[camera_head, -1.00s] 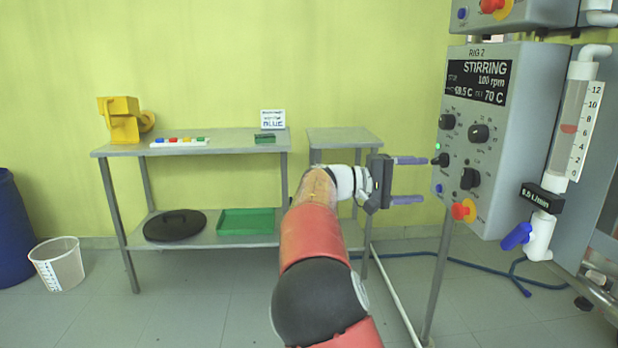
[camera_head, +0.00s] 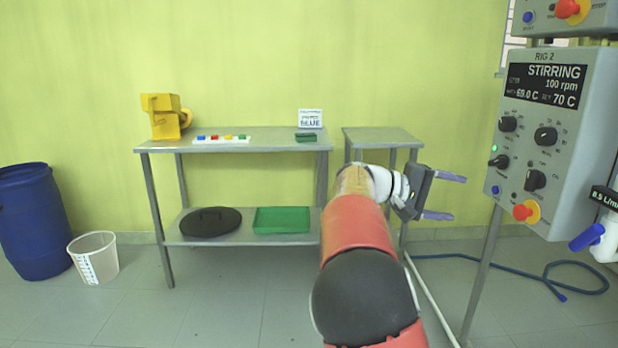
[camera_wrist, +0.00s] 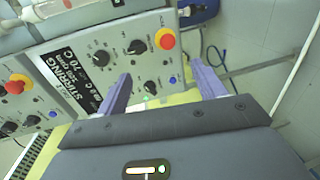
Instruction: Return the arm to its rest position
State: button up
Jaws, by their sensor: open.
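My gripper (camera_head: 446,196) is open and empty at the end of my outstretched red and black arm, right of centre in the head view. Its two purple fingers are apart and point right, toward the stirring control box (camera_head: 558,140) with clear space between. In the wrist view my gripper (camera_wrist: 162,85) shows both fingers spread, with the control box (camera_wrist: 120,28) beyond them. The box's display reads STIRRING, 100 rpm, 69.0 C and 70 C in the head view.
A steel table (camera_head: 190,146) holds a yellow device (camera_head: 163,118), a strip of coloured blocks (camera_head: 222,138) and a BLUE sign (camera_head: 310,118). A smaller table (camera_head: 383,138) stands behind my gripper. A blue barrel (camera_head: 38,222) and white bucket (camera_head: 94,257) stand left. A blue hose (camera_head: 530,272) lies on the floor.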

jog(key=s+d+f+y, duration=0.3)
jog(key=s+f+y, duration=0.45)
jog(key=s, duration=0.35)
jog(key=s+a+f+t+y, duration=0.2)
jog(key=s+a+f+y, duration=0.2)
jog(key=s+a, duration=0.4)
jog(key=s+a+f+t+y, duration=0.3)
jog(key=s+a, duration=0.5)
jog(key=s, duration=0.6)
jog(key=shift+s+a+f+m+y, duration=0.15)
jog(key=shift+a+f+m+y, duration=0.2)
jog(key=shift+f+y, duration=0.35)
